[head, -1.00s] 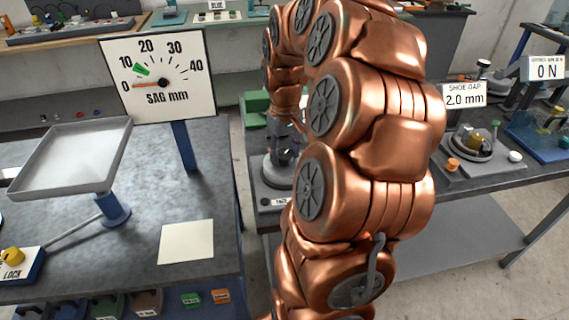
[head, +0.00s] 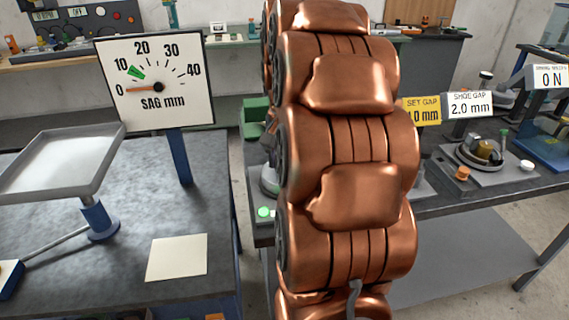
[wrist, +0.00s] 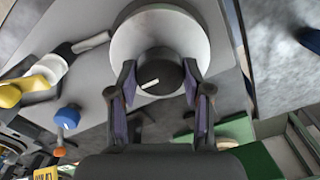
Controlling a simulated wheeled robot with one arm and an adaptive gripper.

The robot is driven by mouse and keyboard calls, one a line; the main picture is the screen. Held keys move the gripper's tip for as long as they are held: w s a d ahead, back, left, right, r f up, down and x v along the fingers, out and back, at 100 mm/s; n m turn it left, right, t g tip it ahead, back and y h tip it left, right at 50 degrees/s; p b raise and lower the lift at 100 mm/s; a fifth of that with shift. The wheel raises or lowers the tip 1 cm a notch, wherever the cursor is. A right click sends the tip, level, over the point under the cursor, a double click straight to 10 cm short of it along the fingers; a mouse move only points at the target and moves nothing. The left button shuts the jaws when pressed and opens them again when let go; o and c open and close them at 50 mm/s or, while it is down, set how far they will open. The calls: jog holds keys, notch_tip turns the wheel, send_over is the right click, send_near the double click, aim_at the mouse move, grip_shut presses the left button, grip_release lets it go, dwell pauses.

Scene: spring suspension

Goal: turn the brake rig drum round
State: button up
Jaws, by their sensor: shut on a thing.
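In the wrist view, a black knob (wrist: 158,76) with a white mark sits at the middle of a pale round drum (wrist: 178,35) on a grey plate. My gripper (wrist: 160,80) is shut on the black knob, with one dark finger on each side of it. The white mark points to the lower left. In the head view my copper arm covers most of this rig. Only a grey edge of the drum (head: 269,181) and a green lit lamp (head: 264,212) show at the arm's left side.
A yellow set gap sign (head: 422,111) and a shoe gap sign (head: 470,105) reading 2.0 mm stand right of the arm. Another round device (head: 480,151) sits on that bench. A sag dial (head: 155,80) and tray (head: 65,160) stand left. A green block (wrist: 222,133) lies near my gripper.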

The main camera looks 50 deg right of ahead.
jog(key=shift+m, duration=0.6)
jog(key=o, duration=1.2)
jog(key=shift+c, duration=0.2)
notch_tip(320, 180, up, 12)
dwell(1.0)
